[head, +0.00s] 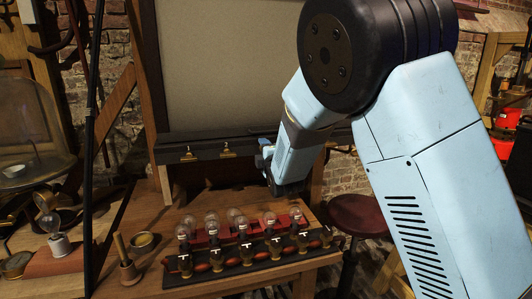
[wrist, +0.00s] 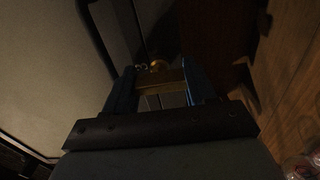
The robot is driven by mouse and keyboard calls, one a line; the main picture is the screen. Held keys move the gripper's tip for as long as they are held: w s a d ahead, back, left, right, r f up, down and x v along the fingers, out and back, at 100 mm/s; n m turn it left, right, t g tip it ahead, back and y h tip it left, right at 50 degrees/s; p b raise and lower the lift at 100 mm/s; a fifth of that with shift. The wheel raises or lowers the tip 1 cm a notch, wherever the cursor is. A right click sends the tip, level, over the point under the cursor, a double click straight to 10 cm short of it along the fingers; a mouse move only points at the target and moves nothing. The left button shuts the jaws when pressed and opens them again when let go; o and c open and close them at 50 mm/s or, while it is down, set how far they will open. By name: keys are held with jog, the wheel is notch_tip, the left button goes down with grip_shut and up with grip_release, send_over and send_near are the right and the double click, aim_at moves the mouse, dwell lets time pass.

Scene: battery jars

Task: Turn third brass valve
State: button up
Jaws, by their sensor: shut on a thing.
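Two small brass valves, a left one (head: 189,154) and a middle one (head: 227,150), stand on the dark ledge under the pale board in the head view. My gripper (head: 265,157) is at the right part of that ledge, where it hides what is behind it. In the dim wrist view, the blue fingers of my gripper (wrist: 163,78) are on either side of a brass valve (wrist: 157,66) and shut on it. It is in line to the right of the other two. Its handle's exact angle is too dark to tell.
The dark ledge (head: 215,145) runs below the pale board (head: 240,65). Below it, a rack of glass bulbs and jars (head: 240,235) stands on the wooden bench (head: 100,265). A red stool (head: 358,215) stands right. A glass dome (head: 35,120) is at left.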

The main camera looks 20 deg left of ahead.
jog(key=shift+a, duration=0.1)
dwell(0.4)
jog(key=o, duration=1)
jog(key=shift+o, duration=0.2)
jog(key=v, duration=1.4)
jog(key=shift+f, duration=0.15)
jog(key=shift+a, duration=0.1)
